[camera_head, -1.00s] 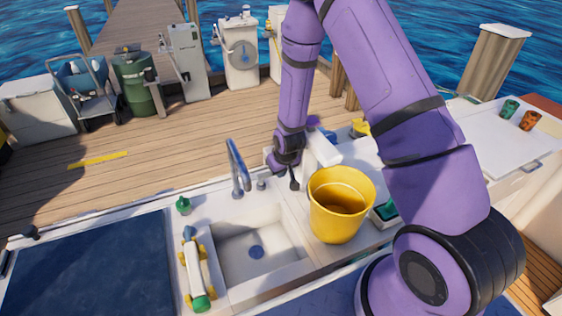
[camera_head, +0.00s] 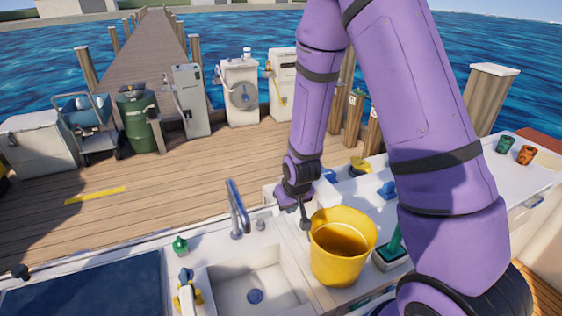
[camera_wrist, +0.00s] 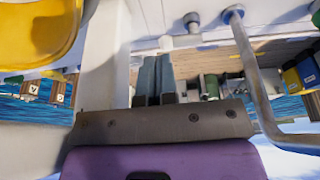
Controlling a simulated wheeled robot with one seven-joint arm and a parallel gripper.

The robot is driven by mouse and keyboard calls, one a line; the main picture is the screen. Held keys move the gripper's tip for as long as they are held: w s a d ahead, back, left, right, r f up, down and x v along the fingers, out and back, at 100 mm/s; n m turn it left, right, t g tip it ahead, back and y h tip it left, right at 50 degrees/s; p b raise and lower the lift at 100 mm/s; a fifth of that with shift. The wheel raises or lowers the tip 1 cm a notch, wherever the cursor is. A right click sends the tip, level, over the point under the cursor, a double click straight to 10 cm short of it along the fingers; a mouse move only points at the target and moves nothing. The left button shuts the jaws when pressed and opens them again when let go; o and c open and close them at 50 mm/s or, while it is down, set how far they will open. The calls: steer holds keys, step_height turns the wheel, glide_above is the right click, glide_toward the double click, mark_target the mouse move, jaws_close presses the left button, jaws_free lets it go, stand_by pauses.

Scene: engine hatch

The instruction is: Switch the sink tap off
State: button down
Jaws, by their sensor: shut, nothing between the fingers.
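The sink (camera_head: 225,282) is a pale basin set in the white counter. Its grey metal tap (camera_head: 237,210) rises at the back edge and bends over the basin. A small metal knob (camera_head: 260,225) stands right of the tap base. In the wrist view, the tap (camera_wrist: 252,85) curves down the right side, and the knob (camera_wrist: 192,20) shows near the top. My gripper (camera_head: 305,225) points down beside the yellow bucket, right of the tap and apart from it. In the wrist view, its fingers (camera_wrist: 155,70) are together and empty. I see no water stream.
The yellow bucket (camera_head: 340,262) stands on the counter right of the sink, close to my gripper; it also shows in the wrist view (camera_wrist: 35,30). A green-capped bottle (camera_head: 180,246) stands left of the tap. The counter between knob and gripper looks clear.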

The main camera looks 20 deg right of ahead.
steer(key=s+a+r+m+y, duration=0.1)
steer(key=s+a+r, duration=0.1)
steer(key=r, duration=0.7)
steer(key=s+a+r+m, duration=0.1)
steer(key=a+r, duration=0.1)
steer(key=r, duration=0.7)
steer(key=shift+s+a+r+m+y, duration=0.15)
steer(key=shift+s+r+m+y, duration=0.15)
steer(key=shift+s+r+y, duration=0.1)
steer(key=s+d+r+n+h, duration=0.1)
steer(key=s+d+r, duration=0.3)
steer(key=s+r, duration=0.4)
steer(key=s+d+r+n+t+h, duration=0.1)
steer(key=s+d+r, duration=0.3)
steer(key=s+r, duration=0.5)
steer(key=shift+s+t, duration=0.3)
steer(key=shift+s, duration=0.95)
steer(key=shift+a+r, duration=0.1)
steer(key=shift+a, duration=0.05)
